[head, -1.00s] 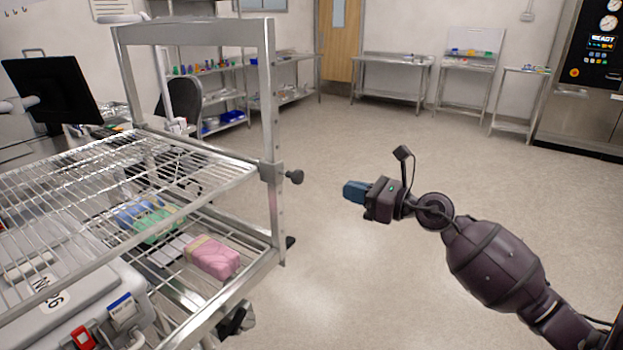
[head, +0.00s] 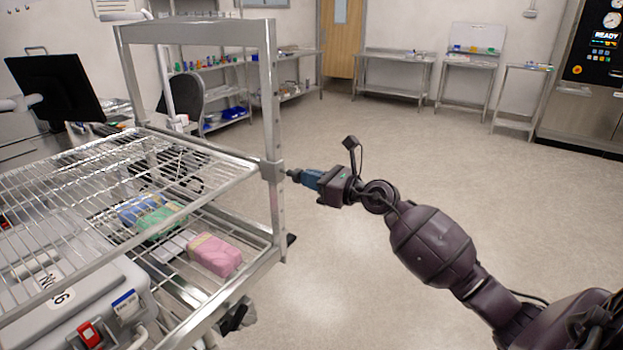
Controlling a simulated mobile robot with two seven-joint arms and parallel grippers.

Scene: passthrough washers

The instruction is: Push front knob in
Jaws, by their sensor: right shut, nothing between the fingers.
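The front knob (head: 291,174) is a small dark knob on the side of the metal rack's corner post, at the front end of the wire shelf. It is partly hidden by my right gripper (head: 305,178). The gripper's blue fingers are shut and empty, and point left at the knob. The fingertips are at the knob and seem to touch it, though the exact contact is hard to tell. My left gripper is not in view.
The metal rack (head: 271,120) fills the left side. Its lower shelf holds a pink pack (head: 214,255), a green pack (head: 159,222) and a blue pack (head: 139,208). A grey case (head: 75,292) stands at lower left. The floor right of the rack is clear.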

